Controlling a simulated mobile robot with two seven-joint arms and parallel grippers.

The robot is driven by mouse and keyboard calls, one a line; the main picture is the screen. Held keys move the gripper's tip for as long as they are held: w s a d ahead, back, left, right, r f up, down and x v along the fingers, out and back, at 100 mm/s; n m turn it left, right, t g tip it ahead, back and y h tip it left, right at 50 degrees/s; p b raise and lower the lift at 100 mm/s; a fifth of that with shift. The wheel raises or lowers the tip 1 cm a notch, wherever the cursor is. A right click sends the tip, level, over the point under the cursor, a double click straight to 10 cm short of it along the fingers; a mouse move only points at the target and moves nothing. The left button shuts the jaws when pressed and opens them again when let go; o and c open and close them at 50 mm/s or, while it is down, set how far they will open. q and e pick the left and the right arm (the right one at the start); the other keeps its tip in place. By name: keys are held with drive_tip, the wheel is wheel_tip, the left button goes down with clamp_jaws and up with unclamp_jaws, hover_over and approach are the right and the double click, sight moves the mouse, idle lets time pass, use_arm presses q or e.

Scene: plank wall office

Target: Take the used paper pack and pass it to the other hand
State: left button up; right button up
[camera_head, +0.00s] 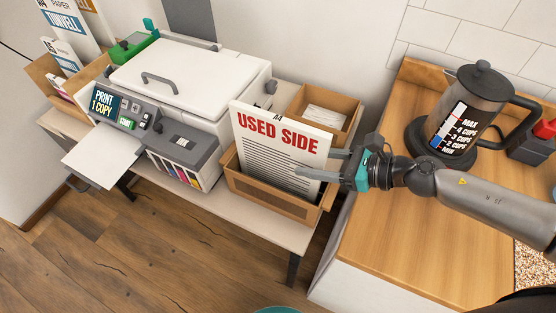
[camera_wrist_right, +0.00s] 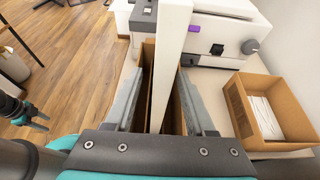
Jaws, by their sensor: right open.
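The used paper pack (camera_head: 285,140) is a white slab with red "USED SIDE" lettering, standing upright and slightly tilted in a cardboard box (camera_head: 270,200). My right gripper (camera_head: 322,163) is open at the pack's right edge, one finger in front of its face and the other toward the back. In the right wrist view the pack (camera_wrist_right: 176,60) runs between the two open fingers (camera_wrist_right: 167,95), with a gap visible beside it. My left gripper (camera_wrist_right: 36,114) shows small at the left of the right wrist view, away from the pack; its jaw opening is unclear.
A printer (camera_head: 185,90) stands left of the pack, its output tray (camera_head: 103,157) sticking out. A smaller open box (camera_head: 325,110) with white paper sits behind. A wooden counter (camera_head: 400,235) with a coffee press (camera_head: 465,110) lies at right, under my right arm.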

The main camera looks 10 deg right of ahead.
sight(278, 163)
drive_tip(key=shift+x, duration=1.05)
drive_tip(key=shift+c, duration=0.2)
clamp_jaws()
idle(0.4)
drive_tip(key=shift+r, duration=0.1)
